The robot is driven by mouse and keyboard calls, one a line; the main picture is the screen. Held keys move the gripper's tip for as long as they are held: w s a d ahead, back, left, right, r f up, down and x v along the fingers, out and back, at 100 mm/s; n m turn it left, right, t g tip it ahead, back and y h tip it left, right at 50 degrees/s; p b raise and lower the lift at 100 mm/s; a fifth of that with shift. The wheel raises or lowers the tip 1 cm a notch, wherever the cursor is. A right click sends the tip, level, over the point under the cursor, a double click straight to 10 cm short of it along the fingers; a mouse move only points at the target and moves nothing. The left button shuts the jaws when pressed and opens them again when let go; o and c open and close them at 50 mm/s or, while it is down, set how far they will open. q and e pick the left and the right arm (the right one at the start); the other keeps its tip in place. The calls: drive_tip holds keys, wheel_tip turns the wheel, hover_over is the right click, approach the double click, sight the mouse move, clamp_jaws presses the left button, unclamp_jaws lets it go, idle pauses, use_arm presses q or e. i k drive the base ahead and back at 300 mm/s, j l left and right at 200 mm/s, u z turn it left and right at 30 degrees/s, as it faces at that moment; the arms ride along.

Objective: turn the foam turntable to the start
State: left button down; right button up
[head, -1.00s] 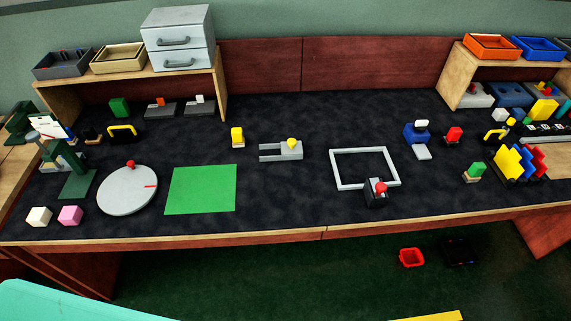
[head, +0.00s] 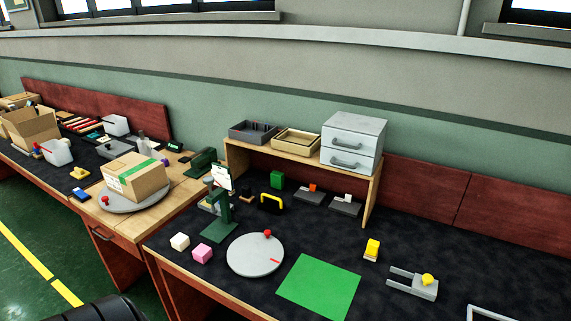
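A round light-grey turntable (head: 255,257) lies flat on the dark desk top in the head view. A red knob (head: 267,234) stands near its far rim, and a short red line (head: 275,261) marks its right side. Another grey turntable (head: 114,203) is on the wooden table at the left, with a taped cardboard box (head: 134,177) on it. I cannot tell from looks alone which one is foam. Neither gripper shows in the head view.
A green mat (head: 318,287) lies right of the desk turntable. A white cube (head: 180,242) and a pink cube (head: 202,253) sit to its left, near a dark green stand (head: 219,221). A wooden shelf (head: 368,200) with grey drawers (head: 351,146) stands behind.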

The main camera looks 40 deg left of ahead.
sight(255, 255)
drive_tip(key=u, duration=1.55)
